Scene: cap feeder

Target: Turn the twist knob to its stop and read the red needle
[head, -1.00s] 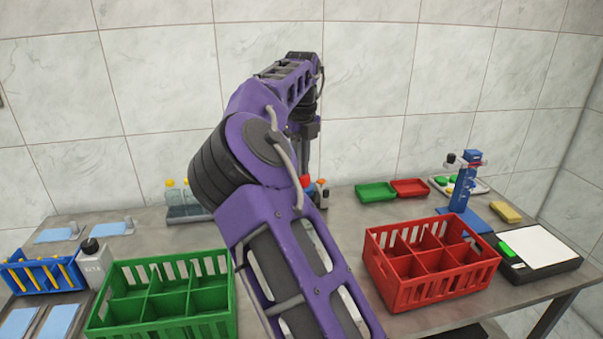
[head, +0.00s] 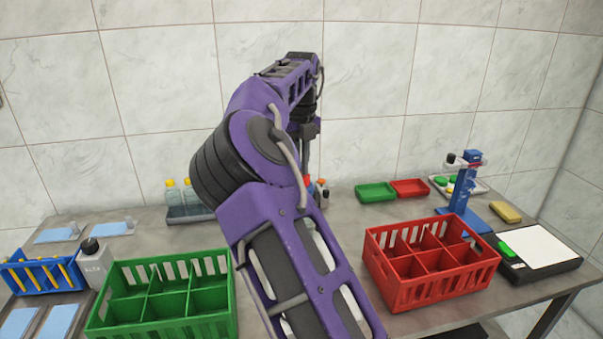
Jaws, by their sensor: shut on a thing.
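My gripper (head: 309,150) points down at the back middle of the table in the head view, and only part of its body shows past my purple arm. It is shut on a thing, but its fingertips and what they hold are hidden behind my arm. A small red part (head: 307,181) shows just below it; I cannot tell what it belongs to. The twist knob and the red needle cannot be made out.
A green divided crate (head: 165,318) stands left of my arm, a red divided crate (head: 432,290) right of it. Behind are a tray of yellow-capped bottles (head: 188,196), a green tray (head: 376,192), a red tray (head: 409,188) and a blue stand (head: 462,190).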

